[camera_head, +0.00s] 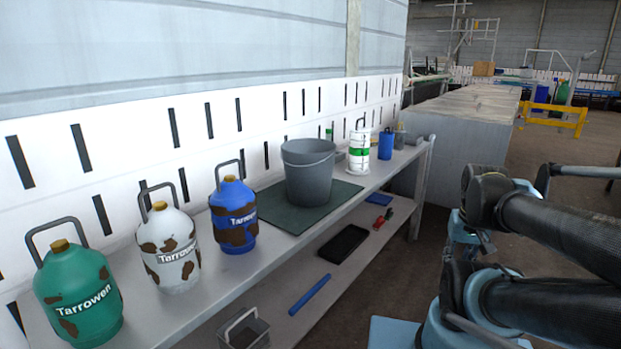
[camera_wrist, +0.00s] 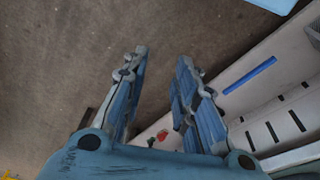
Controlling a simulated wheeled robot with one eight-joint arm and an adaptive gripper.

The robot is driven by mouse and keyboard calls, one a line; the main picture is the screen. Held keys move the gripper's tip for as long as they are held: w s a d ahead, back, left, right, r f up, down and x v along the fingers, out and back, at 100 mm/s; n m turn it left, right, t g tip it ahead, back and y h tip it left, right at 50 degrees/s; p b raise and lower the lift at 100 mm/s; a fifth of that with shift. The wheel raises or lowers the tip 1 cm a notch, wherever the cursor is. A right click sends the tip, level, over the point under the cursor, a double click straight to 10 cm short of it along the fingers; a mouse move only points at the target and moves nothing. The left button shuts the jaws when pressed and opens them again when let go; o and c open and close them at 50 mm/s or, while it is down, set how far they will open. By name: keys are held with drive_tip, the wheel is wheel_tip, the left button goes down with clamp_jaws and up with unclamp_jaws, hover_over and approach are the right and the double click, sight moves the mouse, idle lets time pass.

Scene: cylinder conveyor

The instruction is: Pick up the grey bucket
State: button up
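The grey bucket (camera_head: 309,174) stands upright on a dark green mat (camera_head: 277,213) on the upper shelf of the bench in the head view. A thin handle shows along its rim. The bucket cannot be made out in the wrist view. My gripper (camera_wrist: 160,58) shows in the wrist view with its two blue fingers apart and nothing between them, above the brown floor beside the bench. In the head view my arm is at the right, clear of the bucket, and the gripper itself is not seen there.
Green (camera_head: 77,298), white (camera_head: 168,250) and blue (camera_head: 234,217) Tarrowen canisters stand left of the bucket. A white-and-green canister (camera_head: 359,152) and a blue container (camera_head: 386,145) stand to its right. A slotted white wall is behind. The lower shelf holds a blue bar (camera_head: 309,295) and black tray (camera_head: 343,244).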

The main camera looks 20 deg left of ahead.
drive_tip(key=w+a+r+n, duration=0.6)
drive_tip(key=w+a+r, duration=0.15)
drive_tip(key=r, duration=0.25)
drive_tip(key=w+a+r+n, duration=0.5)
drive_tip(key=w+a+r, duration=0.1)
drive_tip(key=a+r, duration=0.35)
drive_tip(key=w+a+r+n, duration=0.2)
drive_tip(key=a+r+n, duration=0.1)
drive_tip(key=a, duration=0.4)
drive_tip(key=w+a+r+n, duration=0.2)
drive_tip(key=a+r+n, duration=0.15)
drive_tip(key=a, duration=0.25)
drive_tip(key=n+g, duration=0.1)
drive_tip(key=n, duration=0.3)
hover_over(310, 182)
wheel_tip(310, 182, down, 8)
drive_tip(key=shift+f, duration=2.95)
drive_tip(key=shift+c, duration=0.3)
